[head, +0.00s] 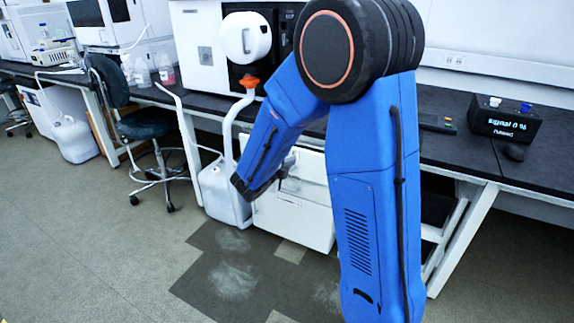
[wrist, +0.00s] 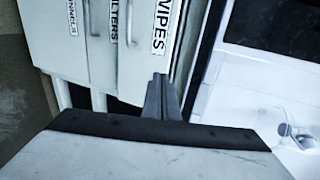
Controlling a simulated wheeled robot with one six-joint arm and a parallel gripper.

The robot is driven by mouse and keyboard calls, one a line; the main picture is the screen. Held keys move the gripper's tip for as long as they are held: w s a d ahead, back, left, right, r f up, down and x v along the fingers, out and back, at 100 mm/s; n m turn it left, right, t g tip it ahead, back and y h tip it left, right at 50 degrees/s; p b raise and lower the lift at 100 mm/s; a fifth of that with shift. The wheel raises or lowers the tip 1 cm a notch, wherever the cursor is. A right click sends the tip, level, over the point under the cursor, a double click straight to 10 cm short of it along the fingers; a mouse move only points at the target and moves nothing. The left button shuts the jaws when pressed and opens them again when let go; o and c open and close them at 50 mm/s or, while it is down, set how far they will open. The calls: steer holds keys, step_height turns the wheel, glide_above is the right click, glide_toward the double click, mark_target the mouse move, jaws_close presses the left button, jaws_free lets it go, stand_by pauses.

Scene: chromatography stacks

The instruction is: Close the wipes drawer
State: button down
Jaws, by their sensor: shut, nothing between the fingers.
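The wipes drawer (wrist: 150,48) has a pale front with a "WIPES" label and is the rightmost of three labelled fronts in the wrist view, which is turned sideways. I cannot tell how far it stands out. My gripper (wrist: 162,82) is shut and empty, with its fingertips in front of or against the lower part of that front; contact is unclear. In the head view the white drawer cabinet (head: 291,216) stands under the bench, partly hidden by my blue arm. My gripper (head: 268,188) is near its upper front there, and its fingers are hard to make out.
Drawers labelled filters (wrist: 101,50) and funnels (wrist: 56,40) lie beside the wipes drawer. A white jug (head: 222,193) with a tube stands left of the cabinet. A stool (head: 146,126) is farther left. The black bench (head: 440,150) runs above; the floor in front is clear.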

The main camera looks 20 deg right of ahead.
mark_target(304, 151)
steer(key=x, duration=0.7)
steer(key=shift+w+d+r, duration=0.25)
steer(key=shift+d, duration=0.05)
steer(key=shift+w+d, duration=0.35)
steer(key=shift+d, duration=0.05)
steer(key=w+d, duration=0.2)
steer(key=d, duration=0.1)
steer(key=shift+w, duration=0.2)
steer(key=shift+w+d+r, duration=0.1)
steer(key=shift+w+d, duration=0.1)
steer(key=shift+d, duration=0.05)
steer(key=shift+s+a, duration=0.15)
steer(key=shift+a, duration=0.1)
steer(key=f+v, duration=0.1)
steer(key=v, duration=1.2)
steer(key=shift+s+a, duration=0.3)
